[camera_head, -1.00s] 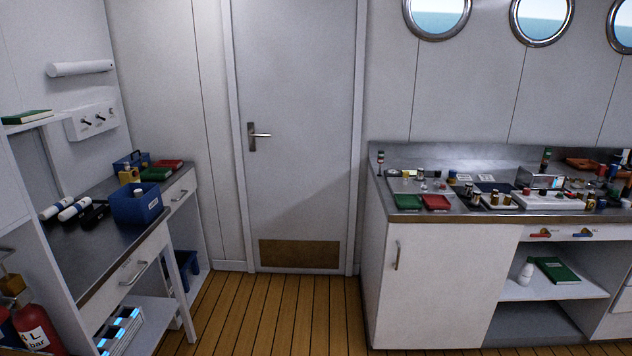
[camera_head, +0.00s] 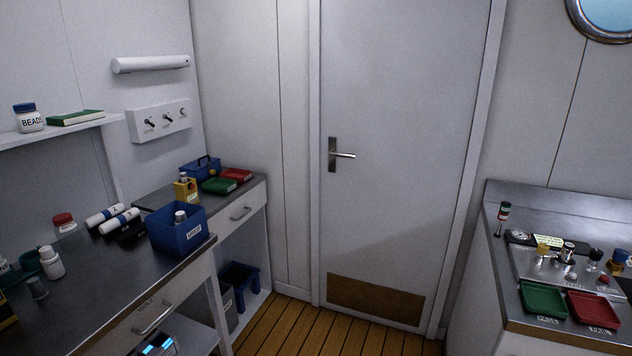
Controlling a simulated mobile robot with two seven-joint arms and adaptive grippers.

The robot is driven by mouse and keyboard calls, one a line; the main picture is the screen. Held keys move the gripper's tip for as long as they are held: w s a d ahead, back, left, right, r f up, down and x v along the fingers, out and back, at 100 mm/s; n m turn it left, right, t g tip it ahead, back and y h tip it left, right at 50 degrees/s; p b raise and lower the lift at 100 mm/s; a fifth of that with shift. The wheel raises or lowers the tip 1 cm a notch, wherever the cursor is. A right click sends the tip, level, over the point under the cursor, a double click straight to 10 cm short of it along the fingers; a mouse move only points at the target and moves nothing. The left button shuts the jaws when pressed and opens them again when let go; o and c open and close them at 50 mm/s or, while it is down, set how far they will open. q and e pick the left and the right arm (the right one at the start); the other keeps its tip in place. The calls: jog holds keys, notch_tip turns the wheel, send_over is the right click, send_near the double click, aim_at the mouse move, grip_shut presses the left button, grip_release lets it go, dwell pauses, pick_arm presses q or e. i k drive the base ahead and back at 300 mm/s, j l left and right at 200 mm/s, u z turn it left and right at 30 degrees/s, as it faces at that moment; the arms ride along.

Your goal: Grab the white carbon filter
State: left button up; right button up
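Two white cylinders with dark bands lie side by side on the left counter, the farther one (camera_head: 104,216) and the nearer one (camera_head: 119,221). Black cylinders (camera_head: 131,233) lie beside them. Their labels are too small to read, so I cannot tell which white one is the carbon filter. Neither of my grippers shows in the view.
A blue bin (camera_head: 178,236) stands right of the cylinders on the left counter (camera_head: 105,275). A red-lidded jar (camera_head: 64,224) and white bottles (camera_head: 51,262) stand to their left. The wooden floor (camera_head: 288,325) before the door (camera_head: 405,160) is clear.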

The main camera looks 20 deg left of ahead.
aim_at(50, 262)
jog(key=i+u, duration=0.65)
jog(key=u, duration=0.25)
jog(key=i+l+u, duration=0.25)
jog(key=u, duration=0.2)
jog(key=i+l+u, duration=0.5)
jog(key=l+u, duration=0.2)
jog(key=u, duration=0.15)
